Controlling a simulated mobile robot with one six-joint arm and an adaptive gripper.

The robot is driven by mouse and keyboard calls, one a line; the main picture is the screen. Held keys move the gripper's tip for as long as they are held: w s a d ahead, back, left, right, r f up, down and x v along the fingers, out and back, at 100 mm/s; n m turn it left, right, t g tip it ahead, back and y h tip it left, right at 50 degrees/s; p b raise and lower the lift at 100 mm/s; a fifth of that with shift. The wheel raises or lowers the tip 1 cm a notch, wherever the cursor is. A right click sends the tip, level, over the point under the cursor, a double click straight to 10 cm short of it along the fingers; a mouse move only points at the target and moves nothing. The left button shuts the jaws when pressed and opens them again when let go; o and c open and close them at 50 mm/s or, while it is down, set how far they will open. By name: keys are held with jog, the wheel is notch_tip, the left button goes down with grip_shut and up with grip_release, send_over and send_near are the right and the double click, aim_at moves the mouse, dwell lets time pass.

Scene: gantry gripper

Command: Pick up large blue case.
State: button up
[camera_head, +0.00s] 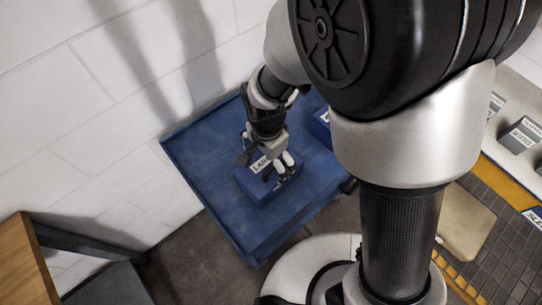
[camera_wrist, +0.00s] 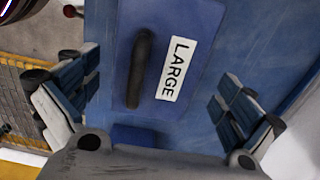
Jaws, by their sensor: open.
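The large blue case (camera_head: 257,191) lies on a blue table (camera_head: 192,163), with a white label on its top. In the wrist view the case (camera_wrist: 205,30) shows its black handle (camera_wrist: 139,68) and the label reading LARGE (camera_wrist: 176,69). My gripper (camera_head: 277,178) is over the case, pointing down. In the wrist view my gripper (camera_wrist: 160,95) has its two fingers wide apart, one on each side of the handle and label, with nothing between them held. Whether the fingertips touch the case cannot be told. My gripper hides part of the case in the head view.
Another blue case (camera_head: 322,124) stands farther back on the table, partly hidden by my arm. A white wall (camera_head: 90,110) runs along the table's far left side. A wooden-topped bench (camera_head: 22,262) stands at lower left. Grey labelled items (camera_head: 520,136) lie at the right.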

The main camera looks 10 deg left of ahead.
notch_tip(320, 180, down, 5)
jog(key=b, duration=0.2)
jog(key=shift+w+d+f+b, duration=0.1)
jog(key=shift+d+f+b, duration=0.1)
jog(key=shift+b, duration=0.1)
jog(key=shift+r, duration=0.1)
jog(key=c, duration=1.2)
jog(key=shift+o, duration=0.2)
jog(key=shift+r, duration=0.1)
